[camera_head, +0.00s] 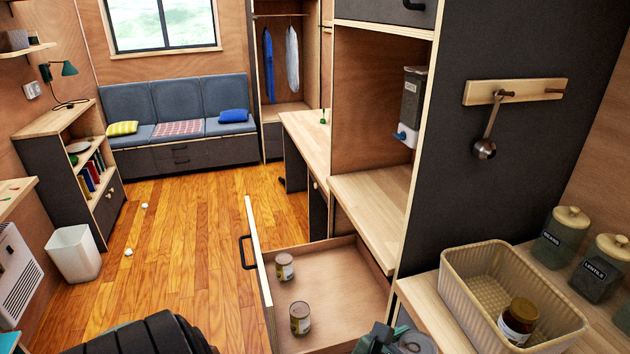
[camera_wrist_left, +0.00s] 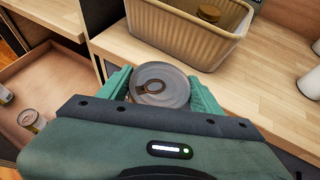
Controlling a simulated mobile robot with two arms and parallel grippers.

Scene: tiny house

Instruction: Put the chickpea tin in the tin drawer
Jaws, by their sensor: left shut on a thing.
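A metal tin (camera_wrist_left: 162,82) with a ring-pull lid is between the green fingers of my left gripper (camera_wrist_left: 160,90), which is shut on it. Its label is hidden. In the head view, the tin's top (camera_head: 416,343) shows at the bottom edge, beside the counter and to the right of the drawer. The open drawer (camera_head: 345,275) holds two upright tins, one farther back (camera_head: 285,267) and one nearer (camera_head: 300,318). The drawer's edge also shows in the left wrist view (camera_wrist_left: 40,75). My right gripper is not in view.
A ribbed cream basket (camera_head: 470,290) with a dark jar (camera_head: 518,320) stands on the counter to the right. Labelled canisters (camera_head: 562,238) stand behind it. The drawer front (camera_head: 258,265) juts out over the floor. The drawer's right half is bare.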

